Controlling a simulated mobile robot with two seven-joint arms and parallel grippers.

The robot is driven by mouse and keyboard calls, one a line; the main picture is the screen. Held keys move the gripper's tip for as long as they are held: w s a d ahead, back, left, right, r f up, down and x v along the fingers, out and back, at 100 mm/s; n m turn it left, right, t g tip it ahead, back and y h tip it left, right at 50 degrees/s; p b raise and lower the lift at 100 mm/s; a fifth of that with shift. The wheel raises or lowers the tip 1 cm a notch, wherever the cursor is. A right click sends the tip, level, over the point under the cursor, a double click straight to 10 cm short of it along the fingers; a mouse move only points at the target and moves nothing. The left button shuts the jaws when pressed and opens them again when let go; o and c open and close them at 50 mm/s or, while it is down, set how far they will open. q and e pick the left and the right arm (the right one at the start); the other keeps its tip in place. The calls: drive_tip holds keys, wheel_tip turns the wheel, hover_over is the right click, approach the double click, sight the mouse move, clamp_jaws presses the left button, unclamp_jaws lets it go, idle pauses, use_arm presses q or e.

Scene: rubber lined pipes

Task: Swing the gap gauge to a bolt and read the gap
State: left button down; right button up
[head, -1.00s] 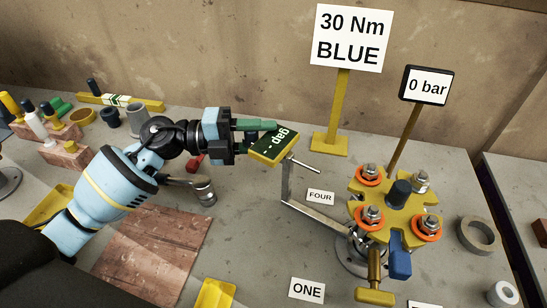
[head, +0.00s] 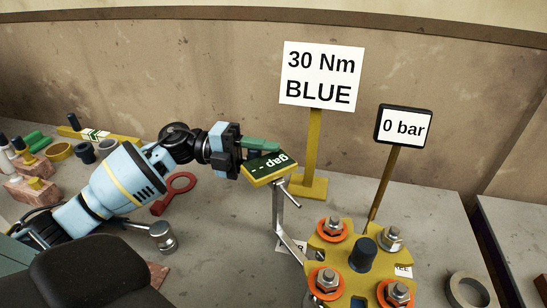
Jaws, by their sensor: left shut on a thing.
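The gap gauge (head: 268,172) is a yellow-framed block with a dark green face reading "gap" and dashes. It sits on a bent grey metal arm (head: 278,215) that runs down to the yellow flange (head: 350,245). My left gripper (head: 262,150) is shut on the gauge at its far edge. The flange carries bolts with nuts around a dark central plug (head: 362,254). The upper-left bolt (head: 333,226), lower-left bolt (head: 327,280) and lower-right bolt (head: 397,292) have orange rings; the upper-right bolt (head: 390,239) shows none. The gauge is left of the flange, apart from the bolts. My right gripper is not in view.
A sign (head: 322,75) reads "30 Nm BLUE"; a smaller sign (head: 403,127) reads "0 bar". A red ring-ended tool (head: 178,187) and a grey metal cylinder (head: 163,237) lie left. A grey ring (head: 467,290) is at right. The table's right edge borders a gap.

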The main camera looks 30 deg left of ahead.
use_arm(q)
drive_tip(key=shift+w+d+f, duration=0.1)
drive_tip(key=shift+d+f, duration=0.15)
drive_tip(key=c, duration=1.3)
unclamp_jaws()
drive_tip(key=o, duration=0.4)
drive_tip(key=shift+d+r, duration=0.15)
drive_tip(key=shift+o, duration=0.2)
